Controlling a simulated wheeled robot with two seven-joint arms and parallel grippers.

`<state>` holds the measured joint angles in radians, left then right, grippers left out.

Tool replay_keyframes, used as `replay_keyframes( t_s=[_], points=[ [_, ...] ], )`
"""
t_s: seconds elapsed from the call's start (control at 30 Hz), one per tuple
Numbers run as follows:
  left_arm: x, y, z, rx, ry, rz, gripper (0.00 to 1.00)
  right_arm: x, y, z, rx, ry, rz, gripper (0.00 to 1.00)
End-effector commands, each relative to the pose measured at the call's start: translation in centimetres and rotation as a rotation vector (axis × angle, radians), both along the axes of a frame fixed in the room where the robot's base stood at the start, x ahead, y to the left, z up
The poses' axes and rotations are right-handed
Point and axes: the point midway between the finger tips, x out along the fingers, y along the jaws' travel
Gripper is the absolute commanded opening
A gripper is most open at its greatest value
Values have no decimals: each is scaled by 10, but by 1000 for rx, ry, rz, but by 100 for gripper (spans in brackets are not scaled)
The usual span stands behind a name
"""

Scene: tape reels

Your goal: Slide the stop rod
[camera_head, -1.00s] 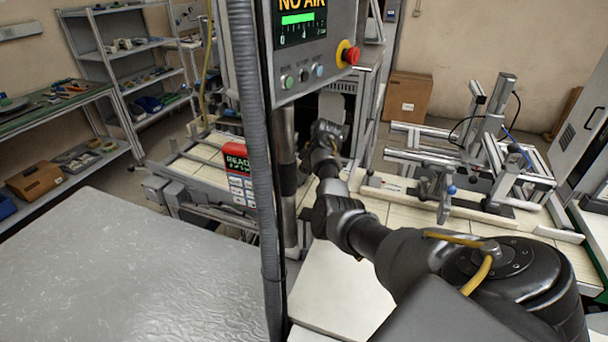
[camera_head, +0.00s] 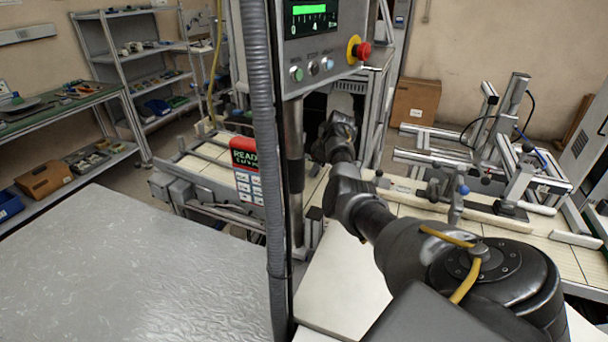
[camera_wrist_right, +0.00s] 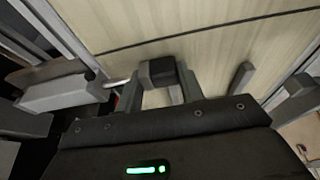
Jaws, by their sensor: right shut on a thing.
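My right arm reaches across the head view to the machine, and its gripper end (camera_head: 336,128) is beside the column under the control panel. The fingertips cannot be made out there. In the right wrist view my right gripper (camera_wrist_right: 166,80) has its two grey fingers on either side of a small dark block (camera_wrist_right: 161,68), shut on it. The block seems to be the end of the stop rod. My left gripper is not in view.
A control panel (camera_head: 312,82) with a red button hangs above the arm. A grey hose (camera_head: 264,150) runs down beside the column. A red-topped box (camera_head: 244,165) sits left of it. A clamp fixture (camera_head: 500,160) stands at right. The grey table at front left is bare.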

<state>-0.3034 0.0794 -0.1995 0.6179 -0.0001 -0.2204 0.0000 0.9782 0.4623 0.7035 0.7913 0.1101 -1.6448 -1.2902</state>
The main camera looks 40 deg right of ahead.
Motion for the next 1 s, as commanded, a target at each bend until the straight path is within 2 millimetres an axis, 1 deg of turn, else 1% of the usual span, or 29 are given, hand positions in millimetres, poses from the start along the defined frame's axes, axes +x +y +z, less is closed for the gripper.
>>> replay_keyframes(
  t_s=[0.2, 0.23, 0.37, 0.63, 0.73, 0.87, 1.0],
  points=[
    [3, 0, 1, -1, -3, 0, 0, 0, 0, 1, 0, -2, -1, 0],
    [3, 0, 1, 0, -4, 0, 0, 0, 0, 1, 1, -2, -2, 42],
    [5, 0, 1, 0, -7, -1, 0, 0, 0, 1, 1, -1, -1, 59],
    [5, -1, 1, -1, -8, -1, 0, 1, 1, 1, 0, -1, 0, 60],
    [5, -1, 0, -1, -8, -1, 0, -1, 0, 6, -1, -3, -1, 60],
    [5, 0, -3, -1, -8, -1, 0, -7, -3, 22, -4, -4, -1, 60],
    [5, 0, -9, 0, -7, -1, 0, -18, -8, 48, -3, -5, -2, 60]
  ],
)
